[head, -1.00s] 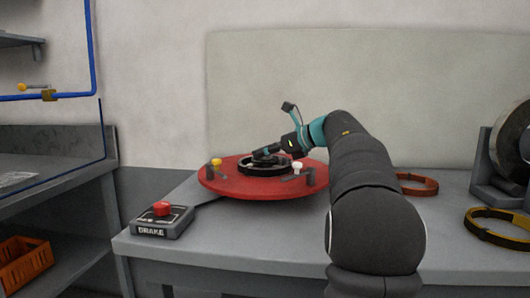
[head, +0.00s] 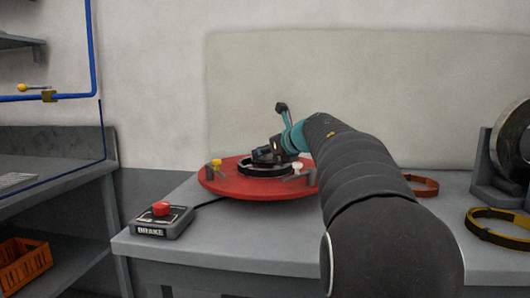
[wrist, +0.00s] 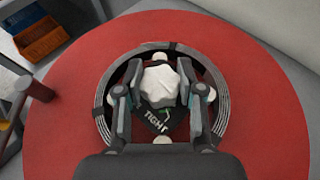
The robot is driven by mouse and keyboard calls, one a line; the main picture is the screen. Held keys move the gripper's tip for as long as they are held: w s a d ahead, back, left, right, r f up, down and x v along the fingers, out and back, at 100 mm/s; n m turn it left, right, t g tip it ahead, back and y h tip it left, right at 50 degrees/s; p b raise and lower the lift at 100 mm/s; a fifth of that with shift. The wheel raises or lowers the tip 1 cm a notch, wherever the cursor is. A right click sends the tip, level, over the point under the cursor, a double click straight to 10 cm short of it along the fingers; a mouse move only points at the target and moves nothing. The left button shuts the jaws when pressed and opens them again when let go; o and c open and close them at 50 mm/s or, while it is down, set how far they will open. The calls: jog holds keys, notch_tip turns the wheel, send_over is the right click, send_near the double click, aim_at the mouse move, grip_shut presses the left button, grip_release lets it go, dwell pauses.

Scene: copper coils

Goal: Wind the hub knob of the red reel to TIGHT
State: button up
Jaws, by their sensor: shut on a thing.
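The red reel (head: 222,182) lies flat on the grey bench in the head view, and its red disc (wrist: 75,120) fills much of the wrist view. At its centre is a dark ring (wrist: 103,105) around a pale, lobed hub knob (wrist: 160,85). My gripper (head: 264,156) is over the hub. In the wrist view its two fingers (wrist: 160,78) press on the knob from left and right. The word TIGHT (wrist: 156,117) shows just below the knob with a small green mark. The knob's own pointer, if any, cannot be made out.
A brake box (head: 163,222) with a red button stands at the bench's front left. Posts with yellow (head: 216,163) and white (head: 297,167) tops rise from the reel. An orange-red band (head: 423,186) and a yellow band (head: 497,225) lie to the right.

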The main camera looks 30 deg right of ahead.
jog(key=shift+m+h, duration=1.5)
jog(key=shift+h, duration=0.3)
jog(key=shift+m+h, duration=0.6)
jog(key=shift+h, duration=0.1)
jog(key=o, duration=1.2)
jog(key=shift+c, duration=0.2)
jog(key=shift+s, duration=0.1)
jog(key=v, duration=1.1)
jog(key=shift+s+a+r, duration=0.1)
jog(key=shift+s+r, duration=0.15)
jog(key=shift+s, duration=0.1)
